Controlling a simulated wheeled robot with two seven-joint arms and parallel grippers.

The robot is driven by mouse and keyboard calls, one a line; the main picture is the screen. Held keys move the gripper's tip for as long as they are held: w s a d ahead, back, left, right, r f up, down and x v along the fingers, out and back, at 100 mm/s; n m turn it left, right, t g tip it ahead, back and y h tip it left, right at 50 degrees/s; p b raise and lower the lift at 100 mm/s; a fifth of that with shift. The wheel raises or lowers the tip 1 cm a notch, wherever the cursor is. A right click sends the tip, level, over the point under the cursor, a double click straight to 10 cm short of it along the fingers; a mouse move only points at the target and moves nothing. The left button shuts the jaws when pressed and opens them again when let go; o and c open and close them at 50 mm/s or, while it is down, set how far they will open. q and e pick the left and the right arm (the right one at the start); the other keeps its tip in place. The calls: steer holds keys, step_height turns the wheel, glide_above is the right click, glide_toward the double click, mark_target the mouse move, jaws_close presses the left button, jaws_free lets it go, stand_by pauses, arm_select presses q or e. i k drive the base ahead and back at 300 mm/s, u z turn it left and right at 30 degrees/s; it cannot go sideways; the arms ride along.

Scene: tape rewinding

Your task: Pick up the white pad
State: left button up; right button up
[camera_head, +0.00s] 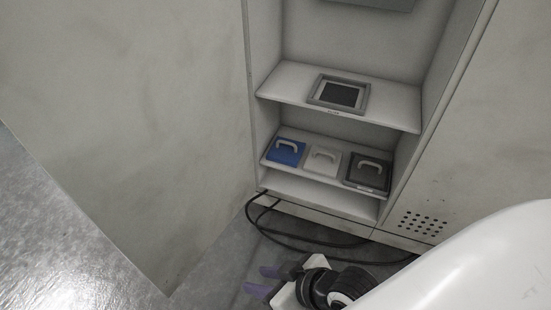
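The white pad (322,160) has a pale handle on top. It lies on the lower shelf (327,188) of the cabinet, between a blue pad (287,151) on its left and a dark grey pad (369,171) on its right. My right gripper (264,280) is at the bottom of the view, low over the floor and nearer to me than the cabinet. Its two purple-grey fingers point left and stand apart with nothing between them. It is well away from the pads. My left gripper is not in view.
A grey framed dark panel (340,93) sits on the upper shelf (397,105). Black cables (290,243) run along the floor at the cabinet's foot. A pale wall (130,110) stands on the left. The floor (60,240) at lower left is clear.

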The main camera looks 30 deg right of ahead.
mark_target(325, 162)
steer(key=u, duration=1)
steer(key=k, duration=0.95)
steer(key=z, duration=1)
steer(key=i, duration=1)
steer(key=z, duration=0.05)
